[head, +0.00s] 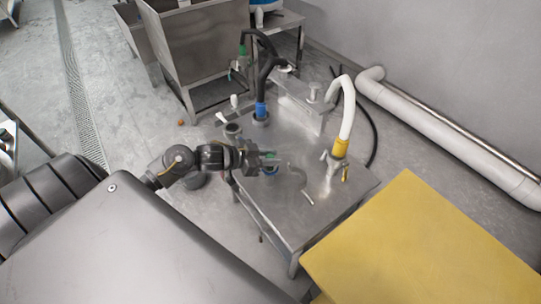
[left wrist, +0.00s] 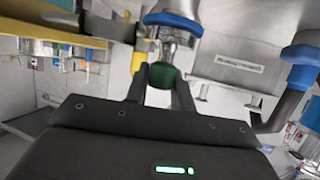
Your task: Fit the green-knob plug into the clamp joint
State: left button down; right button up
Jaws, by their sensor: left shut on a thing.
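My left gripper (head: 270,160) is over the near left part of the metal table. In the left wrist view its two fingers (left wrist: 161,86) are closed around a green knob (left wrist: 163,76). Just beyond the knob is a shiny metal clamp fitting (left wrist: 172,42) with a blue collar (left wrist: 174,22). The knob and fitting look in line and very close. I cannot tell whether the plug is seated in it. In the head view the gripper hides most of the knob and fitting. My right gripper is not in view.
The metal table (head: 309,222) also bears a white hose (head: 347,105) with a yellow collar (head: 340,148) and a black hose with a blue collar (head: 261,111). A yellow surface (head: 425,250) lies at the near right. A steel bin (head: 205,45) stands behind.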

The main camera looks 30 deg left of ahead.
pick_arm(q)
jog(key=c, duration=1.2)
grip_release()
jog(key=shift+c, duration=0.2)
jog(key=shift+o, duration=0.7)
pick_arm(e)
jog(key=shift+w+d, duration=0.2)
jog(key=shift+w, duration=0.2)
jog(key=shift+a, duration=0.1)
pick_arm(q)
jog(key=v, duration=1.1)
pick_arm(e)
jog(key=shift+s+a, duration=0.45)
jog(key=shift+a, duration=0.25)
pick_arm(q)
jog(key=shift+w, duration=0.15)
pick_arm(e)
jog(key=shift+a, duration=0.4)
